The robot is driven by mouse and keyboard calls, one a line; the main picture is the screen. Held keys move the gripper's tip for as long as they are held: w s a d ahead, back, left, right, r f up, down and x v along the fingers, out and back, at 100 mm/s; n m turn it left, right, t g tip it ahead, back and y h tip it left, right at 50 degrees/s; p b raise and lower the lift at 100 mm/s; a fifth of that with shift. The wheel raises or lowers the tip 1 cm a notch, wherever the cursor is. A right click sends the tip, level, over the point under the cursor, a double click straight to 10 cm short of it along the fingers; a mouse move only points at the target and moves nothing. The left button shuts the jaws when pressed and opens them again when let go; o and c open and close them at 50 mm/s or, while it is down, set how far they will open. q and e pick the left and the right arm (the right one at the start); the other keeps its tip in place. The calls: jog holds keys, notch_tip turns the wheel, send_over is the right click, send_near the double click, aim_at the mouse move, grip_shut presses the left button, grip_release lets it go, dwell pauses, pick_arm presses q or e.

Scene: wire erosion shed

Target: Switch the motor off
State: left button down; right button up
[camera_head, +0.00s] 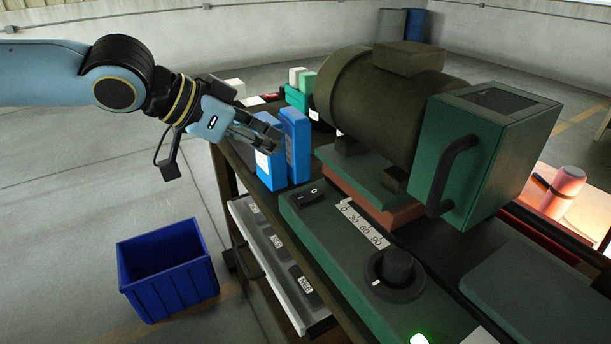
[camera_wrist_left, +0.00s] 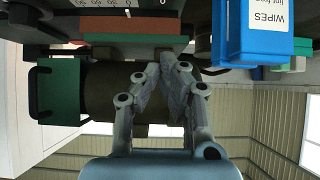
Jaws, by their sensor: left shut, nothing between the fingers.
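The dark motor (camera_head: 375,95) with a green end box (camera_head: 487,150) stands on a green and red base on the bench. In front of it, a green control panel (camera_head: 340,240) carries a black rocker switch (camera_head: 310,194) marked with a line and a circle; I cannot tell which side is pressed. A black dial (camera_head: 395,270) and a lit green lamp (camera_head: 419,339) are on the same panel. My left gripper (camera_head: 274,142) is shut and empty, above and behind the switch, by the blue boxes. The motor also shows in the left wrist view (camera_wrist_left: 105,90), behind my fingers (camera_wrist_left: 166,66).
Two blue boxes (camera_head: 296,145) stand close to my left gripper; one labelled wipes shows in the wrist view (camera_wrist_left: 264,35). An open drawer (camera_head: 268,255) juts from the bench. A blue bin (camera_head: 168,270) stands on the floor. A pink bottle (camera_head: 563,190) is at the right.

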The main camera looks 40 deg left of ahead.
pick_arm(q)
jog(key=b, duration=0.4)
send_over(312, 193)
jog(key=f, duration=0.6)
jog(key=shift+s+a+f, duration=0.1)
jog(key=shift+s, duration=0.1)
notch_tip(312, 193, down, 2)
jog(key=shift+f, duration=0.25)
jog(key=shift+f+p, duration=0.3)
jog(key=shift+f, duration=0.25)
jog(key=shift+w+f, duration=0.2)
jog(key=shift+f, duration=0.2)
